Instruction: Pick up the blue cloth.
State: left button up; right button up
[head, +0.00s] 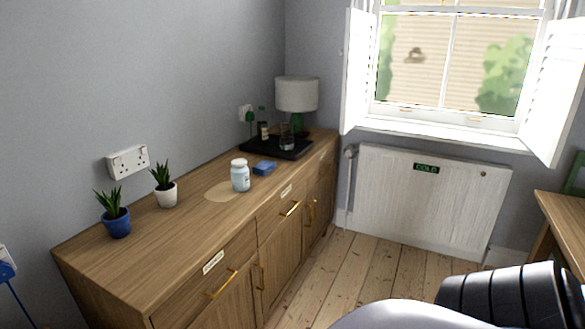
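The blue cloth (264,168) appears as a small folded, flat blue block on top of the wooden sideboard (140,240). It lies between a white-lidded jar (240,178) and a black tray (275,149), close to the tray's front edge. Neither of my grippers is in view. A grey and black part, which seems to be mine, shows at the bottom right, well away from the cloth.
Two small potted plants, one in a blue pot (117,226) and one in a white pot (167,195), stand nearer on the sideboard. A lamp (297,97) stands at the far end. Floorboards (345,265) are clear before the sideboard; a table (565,222) is at right.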

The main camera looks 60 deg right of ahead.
aim_at(263, 167)
jog(key=z, duration=1.6)
jog(key=i+l+u, duration=0.2)
jog(key=u, duration=1)
jog(key=i+l+u, duration=0.1)
jog(key=l+u, duration=0.7)
jog(key=l, duration=0.6)
jog(key=l+u, duration=0.3)
jog(key=l, duration=0.5)
jog(key=k, duration=0.05)
